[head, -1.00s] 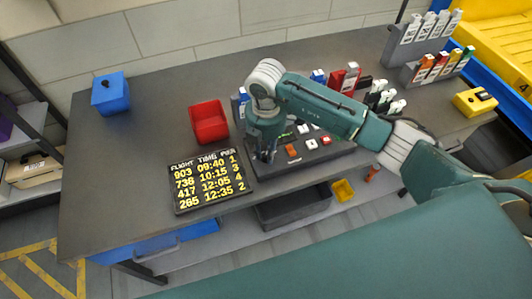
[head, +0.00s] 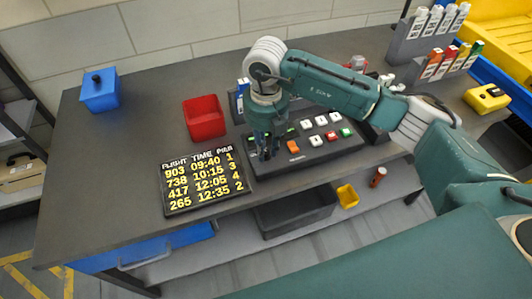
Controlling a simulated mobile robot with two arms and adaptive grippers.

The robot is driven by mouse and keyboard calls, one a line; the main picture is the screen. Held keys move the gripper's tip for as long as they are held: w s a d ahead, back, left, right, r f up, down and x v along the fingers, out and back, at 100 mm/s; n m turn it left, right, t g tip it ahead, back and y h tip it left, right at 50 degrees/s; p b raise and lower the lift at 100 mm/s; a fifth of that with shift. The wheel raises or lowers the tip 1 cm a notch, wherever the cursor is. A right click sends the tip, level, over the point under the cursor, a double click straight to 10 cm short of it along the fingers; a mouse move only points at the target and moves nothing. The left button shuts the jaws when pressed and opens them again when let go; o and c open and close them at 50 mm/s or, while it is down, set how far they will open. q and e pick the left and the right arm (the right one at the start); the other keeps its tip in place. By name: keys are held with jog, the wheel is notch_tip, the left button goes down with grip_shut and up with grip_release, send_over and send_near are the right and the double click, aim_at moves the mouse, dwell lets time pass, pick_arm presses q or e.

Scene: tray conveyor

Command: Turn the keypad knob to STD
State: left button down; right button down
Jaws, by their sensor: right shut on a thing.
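The dark keypad (head: 327,154) lies on the grey bench, with rows of white, green, red and orange buttons. My right gripper (head: 267,153) points down at the keypad's left end. It is shut on the keypad knob, which its fingers hide. I cannot read the knob's setting or any STD mark. My left gripper is not in view.
A flight board (head: 203,181) lies left of the keypad. A red bin (head: 204,118) stands behind the board, and a blue box (head: 99,91) at the back left. Racks of bottles (head: 440,60) stand at the back right.

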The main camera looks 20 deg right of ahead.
aim_at(266, 151)
jog(key=n+b, duration=0.2)
jog(key=n, duration=0.1)
jog(key=shift+w, duration=0.1)
jog(key=shift+n+b, duration=0.8)
jog(key=shift+r, duration=0.1)
jog(key=c, duration=1.5)
grip_release()
jog(key=shift+c, duration=0.2)
notch_tip(266, 151, up, 12)
